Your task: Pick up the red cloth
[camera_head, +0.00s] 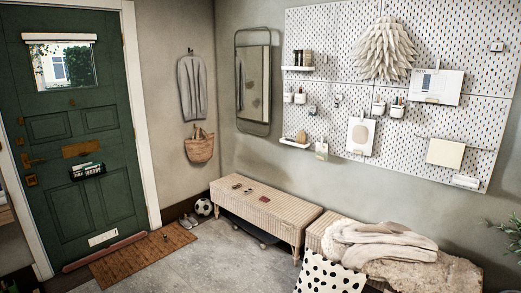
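A long reddish roll (104,252) lies on the floor along the bottom of the green door. Neither of my grippers shows in the head view.
Small dark items (238,186) lie on the same bench. A skateboard (248,229) is on the floor below its front.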

